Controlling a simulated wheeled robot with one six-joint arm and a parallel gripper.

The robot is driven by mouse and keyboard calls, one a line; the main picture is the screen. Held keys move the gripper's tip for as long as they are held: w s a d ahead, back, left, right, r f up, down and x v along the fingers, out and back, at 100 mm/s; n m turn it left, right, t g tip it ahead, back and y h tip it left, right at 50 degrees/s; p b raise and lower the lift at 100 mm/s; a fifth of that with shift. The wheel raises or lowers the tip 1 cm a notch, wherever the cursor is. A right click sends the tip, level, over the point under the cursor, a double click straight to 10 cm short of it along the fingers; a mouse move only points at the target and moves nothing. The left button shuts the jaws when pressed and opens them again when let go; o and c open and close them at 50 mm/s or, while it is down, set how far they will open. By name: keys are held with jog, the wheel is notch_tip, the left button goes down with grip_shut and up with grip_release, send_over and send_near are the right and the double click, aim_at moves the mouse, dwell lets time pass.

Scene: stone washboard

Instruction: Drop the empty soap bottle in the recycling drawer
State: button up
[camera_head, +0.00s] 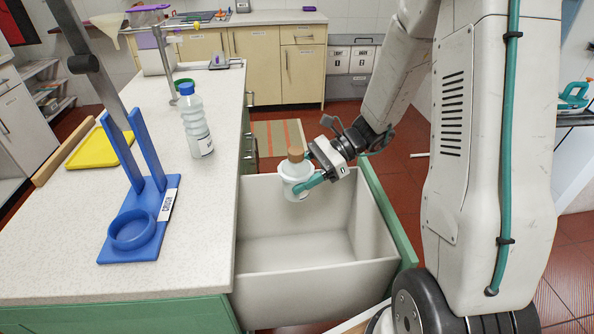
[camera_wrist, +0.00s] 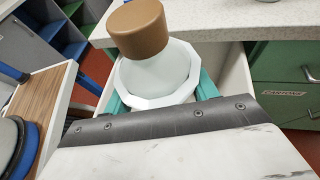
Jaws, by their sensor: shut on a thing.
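A white bottle with a brown cap (camera_head: 293,172) is upright in my gripper (camera_head: 306,172). The gripper's teal fingers are shut around its body. In the wrist view the bottle (camera_wrist: 158,74) shows its faceted shoulder between the teal fingers (camera_wrist: 160,92); its lower part is hidden there. The open drawer (camera_head: 318,283) has pale walls and a green front, and its visible floor is empty. The bottle hangs over the back part of the drawer, with the drawer's floor below it. I cannot read a label on this drawer or see inside the bottle.
A blue-capped bottle (camera_head: 196,122) and a blue stand (camera_head: 150,215) are on the speckled counter (camera_head: 60,235) left of the drawer. A yellow tray (camera_head: 97,148) lies further left. A labelled green drawer (camera_wrist: 289,92) is closed in the wrist view.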

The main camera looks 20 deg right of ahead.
jog(key=shift+f, duration=2.5)
jog(key=o, duration=1.1)
jog(key=v, duration=0.7)
jog(key=shift+d+r, duration=0.2)
jog(key=shift+d, duration=0.15)
